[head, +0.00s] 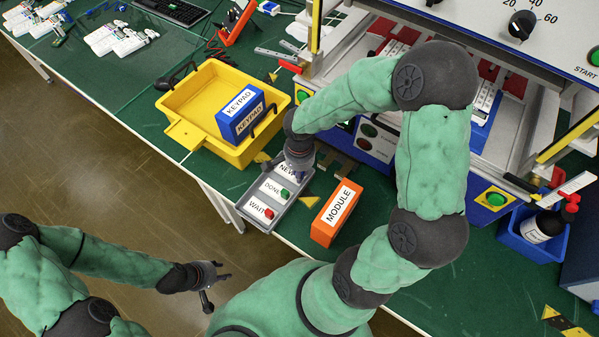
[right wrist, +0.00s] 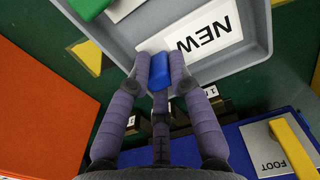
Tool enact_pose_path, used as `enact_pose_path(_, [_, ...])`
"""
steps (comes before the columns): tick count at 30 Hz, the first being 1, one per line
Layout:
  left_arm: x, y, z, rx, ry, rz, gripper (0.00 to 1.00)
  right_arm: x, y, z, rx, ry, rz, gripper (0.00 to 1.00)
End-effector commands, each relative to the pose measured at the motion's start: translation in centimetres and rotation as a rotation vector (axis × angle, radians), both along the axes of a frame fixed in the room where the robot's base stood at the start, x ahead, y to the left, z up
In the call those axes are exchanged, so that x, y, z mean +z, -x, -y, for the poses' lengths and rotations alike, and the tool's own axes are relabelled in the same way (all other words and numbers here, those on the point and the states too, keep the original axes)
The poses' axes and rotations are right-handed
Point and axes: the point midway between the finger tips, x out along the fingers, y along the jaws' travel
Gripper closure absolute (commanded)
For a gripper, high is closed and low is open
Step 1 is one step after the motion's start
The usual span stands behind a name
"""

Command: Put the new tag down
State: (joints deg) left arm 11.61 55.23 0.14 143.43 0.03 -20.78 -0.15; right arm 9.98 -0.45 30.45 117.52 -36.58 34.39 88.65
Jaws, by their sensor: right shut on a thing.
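My right gripper (right wrist: 162,75) is shut on a small blue tag (right wrist: 159,70). It holds the tag over the edge of the white NEW label (right wrist: 205,38) in a grey tray (right wrist: 254,62). I cannot tell whether the tag touches the tray. In the head view the right gripper (head: 299,170) hangs over the NEW end of the tray and partly hides that label. A green tag (head: 284,193) is on the DONE label and a red tag (head: 269,213) on the WAIT label. My left gripper (head: 217,288) is open and empty, away from the table over the floor.
An orange MODULE box (head: 336,212) stands right of the tray. A yellow bin (head: 188,130) with blue KEYPAD boxes (head: 241,115) stands behind it. The test machine (head: 372,146) is close behind the right gripper. A blue holder (head: 517,238) with a bottle stands at the right.

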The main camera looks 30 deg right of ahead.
Motion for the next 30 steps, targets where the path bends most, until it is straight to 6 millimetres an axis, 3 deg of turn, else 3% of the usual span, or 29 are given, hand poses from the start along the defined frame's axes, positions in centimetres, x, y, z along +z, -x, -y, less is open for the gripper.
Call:
enact_pose_path(7, [-0.4,0.0,0.0,0.000,0.000,0.000,0.60,-0.3,0.0,0.0,0.000,0.000,0.000,1.00])
enact_pose_path(8, [-0.3,0.0,0.0,0.000,0.000,0.000,0.60,-0.2,0.0,0.0,0.000,0.000,0.000,0.71])
enact_pose_path(9, [-0.3,0.0,0.0,0.000,0.000,0.000,0.60,-0.2,0.0,0.0,0.000,0.000,0.000,0.59])
enact_pose_path(10, [-0.3,0.0,0.0,0.000,0.000,0.000,0.60,-0.2,0.0,0.0,0.000,0.000,0.000,0.55])
enact_pose_path(23, [0.2,0.0,0.0,0.000,0.000,0.000,0.60,0.2,0.0,0.0,0.000,0.000,0.000,0.55])
enact_pose_path(30, [2.1,0.0,0.0,0.000,0.000,0.000,0.60,4.4,-0.1,0.0,-0.001,0.001,0.005,0.55])
